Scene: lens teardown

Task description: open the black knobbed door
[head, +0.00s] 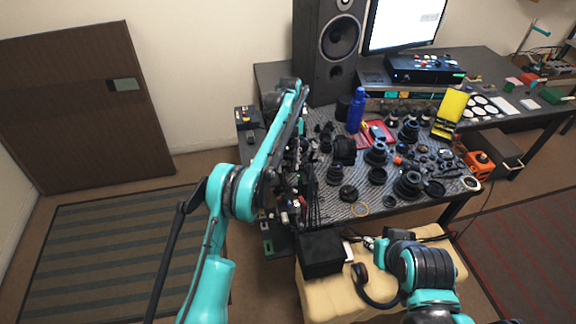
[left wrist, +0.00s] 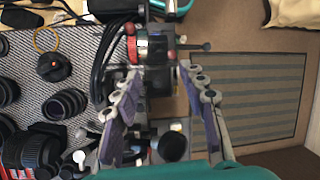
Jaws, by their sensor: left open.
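My left gripper (head: 290,203) hangs over the left end of the work table in the head view, among dark parts and cables. In the left wrist view its two fingers (left wrist: 158,78) are spread apart with nothing clamped between them. A dark round knob-like part (left wrist: 172,147) shows low between the fingers; I cannot tell what it belongs to. A red and black part (left wrist: 150,46) lies past the fingertips. I cannot clearly make out the black knobbed door in either view. My right arm (head: 425,265) is at the lower right; its jaw state is unclear.
The work table (head: 375,205) is crowded with lenses and rings. A blue bottle (head: 355,112) and a tall speaker (head: 328,45) stand at its back left. A black box (head: 320,252) sits on a cream cushioned seat (head: 440,243). The striped mat (head: 110,240) at left is clear.

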